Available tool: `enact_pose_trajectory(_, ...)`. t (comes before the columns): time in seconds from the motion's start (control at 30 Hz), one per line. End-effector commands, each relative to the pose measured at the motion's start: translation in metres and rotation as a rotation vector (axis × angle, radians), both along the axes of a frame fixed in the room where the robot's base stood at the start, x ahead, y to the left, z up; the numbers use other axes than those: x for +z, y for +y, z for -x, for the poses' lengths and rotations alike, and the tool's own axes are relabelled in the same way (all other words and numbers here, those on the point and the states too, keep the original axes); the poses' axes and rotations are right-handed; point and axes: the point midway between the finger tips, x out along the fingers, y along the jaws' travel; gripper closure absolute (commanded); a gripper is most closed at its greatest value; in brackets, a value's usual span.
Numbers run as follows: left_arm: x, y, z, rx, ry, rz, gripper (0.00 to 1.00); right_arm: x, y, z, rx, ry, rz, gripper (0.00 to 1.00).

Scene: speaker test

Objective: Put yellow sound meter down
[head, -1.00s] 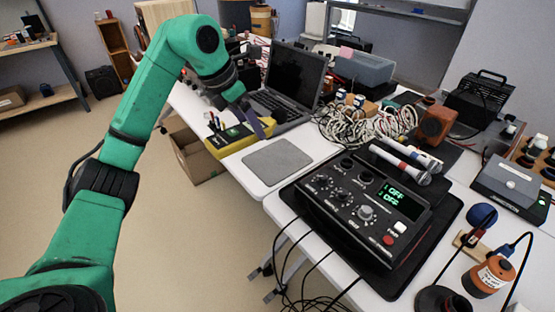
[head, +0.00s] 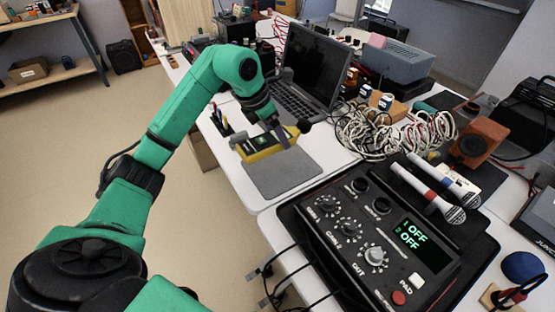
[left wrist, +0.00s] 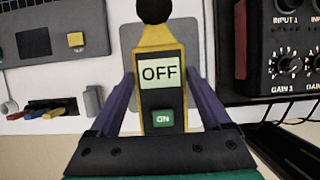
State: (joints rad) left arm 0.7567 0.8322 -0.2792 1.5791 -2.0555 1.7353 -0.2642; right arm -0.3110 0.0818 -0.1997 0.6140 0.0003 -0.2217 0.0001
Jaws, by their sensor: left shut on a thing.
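The yellow sound meter (head: 262,152) is in my left gripper (head: 283,133), over the far part of the grey mat (head: 285,178) in the head view. In the left wrist view, the meter (left wrist: 161,73) is between the two purple fingers of the gripper (left wrist: 163,95). Its screen reads OFF and a green ON button is below it. The fingers are shut on its sides. Whether its underside touches the mat cannot be told. My right gripper is not in view.
An open laptop (head: 308,72) stands behind the gripper, and a tangle of white cables (head: 385,135) lies to the right. A black mixer (head: 375,240) with knobs is in front, right of the mat. Two microphones (head: 435,185) lie behind it. The mat's near part is clear.

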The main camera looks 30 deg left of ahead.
Motion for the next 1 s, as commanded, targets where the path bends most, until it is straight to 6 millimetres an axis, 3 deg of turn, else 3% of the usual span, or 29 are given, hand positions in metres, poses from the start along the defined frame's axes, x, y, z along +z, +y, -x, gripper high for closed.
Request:
enact_pose_trajectory(0.1,-0.036,-0.001,0.001,-0.001,0.004,0.003,0.9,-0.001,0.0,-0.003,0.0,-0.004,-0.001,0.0)
enact_pose_trajectory(0.43,-0.091,-0.001,0.0,0.0,0.001,0.002,0.9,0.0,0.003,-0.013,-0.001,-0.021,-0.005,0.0)
enact_pose_trajectory(0.77,-0.1,0.0,-0.001,-0.001,-0.002,0.0,0.9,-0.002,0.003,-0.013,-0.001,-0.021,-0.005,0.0)
enact_pose_trajectory(0.8,-0.099,0.0,0.0,-0.001,-0.002,-0.001,0.07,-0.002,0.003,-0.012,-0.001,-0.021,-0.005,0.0)
enact_pose_trajectory(0.83,-0.099,0.0,0.0,-0.001,-0.002,-0.001,0.0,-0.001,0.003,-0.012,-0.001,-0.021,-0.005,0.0)
enact_pose_trajectory(1.0,-0.099,0.0,0.0,-0.001,-0.001,0.0,0.0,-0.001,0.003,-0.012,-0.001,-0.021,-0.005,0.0)
